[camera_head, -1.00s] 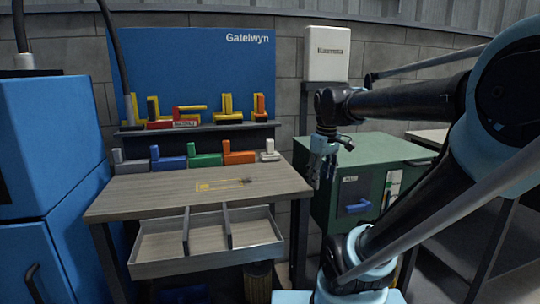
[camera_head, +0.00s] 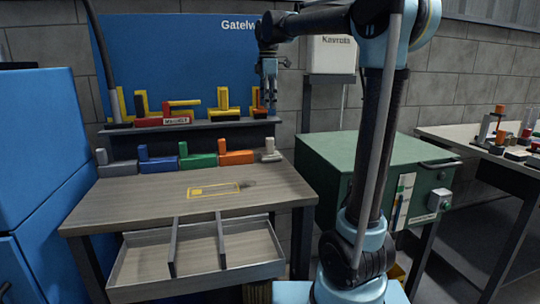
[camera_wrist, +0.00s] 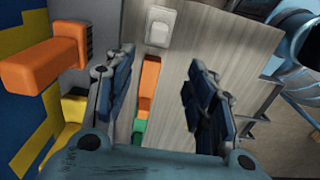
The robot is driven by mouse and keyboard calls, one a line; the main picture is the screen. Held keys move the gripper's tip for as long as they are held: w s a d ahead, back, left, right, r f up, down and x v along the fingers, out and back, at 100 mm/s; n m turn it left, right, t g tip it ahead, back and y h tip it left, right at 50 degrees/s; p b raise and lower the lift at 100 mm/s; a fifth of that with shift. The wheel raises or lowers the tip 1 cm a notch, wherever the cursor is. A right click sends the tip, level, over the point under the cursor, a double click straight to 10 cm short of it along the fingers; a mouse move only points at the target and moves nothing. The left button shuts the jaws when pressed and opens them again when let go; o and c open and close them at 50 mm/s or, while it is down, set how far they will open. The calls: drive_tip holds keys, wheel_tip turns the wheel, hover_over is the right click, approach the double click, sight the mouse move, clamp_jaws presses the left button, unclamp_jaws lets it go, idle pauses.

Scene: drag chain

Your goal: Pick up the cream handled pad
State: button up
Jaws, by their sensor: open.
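The cream handled pad (camera_head: 270,151) stands at the right end of a row of handled pads at the back of the wooden bench (camera_head: 130,200). It also shows at the top middle of the wrist view (camera_wrist: 160,26), beyond my fingertips. My gripper (camera_head: 268,97) is open and empty, in the air above the pad, near the right end of the shelf. In the wrist view my two fingers (camera_wrist: 158,72) are spread, with the orange handled pad (camera_wrist: 148,88) visible between them. Nothing touches the cream pad.
The shelf (camera_head: 190,138) behind the row carries yellow, red and orange pieces; an orange one (camera_wrist: 45,65) shows close to my left finger. Grey, blue (camera_head: 160,160) and green pads stand left of the orange one. The bench front is clear. A green cabinet (camera_head: 370,155) stands right.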

sight(270, 138)
drive_tip(key=f, duration=1.2)
drive_tip(key=shift+w, duration=0.2)
drive_tip(key=shift+w+d+f, duration=0.1)
drive_tip(key=shift+d+f, duration=0.1)
drive_tip(key=shift+f, duration=1.15)
drive_tip(key=shift+w+d+f, duration=0.1)
drive_tip(key=shift+d+f, duration=0.05)
drive_tip(key=shift+f, duration=1.15)
clamp_jaws()
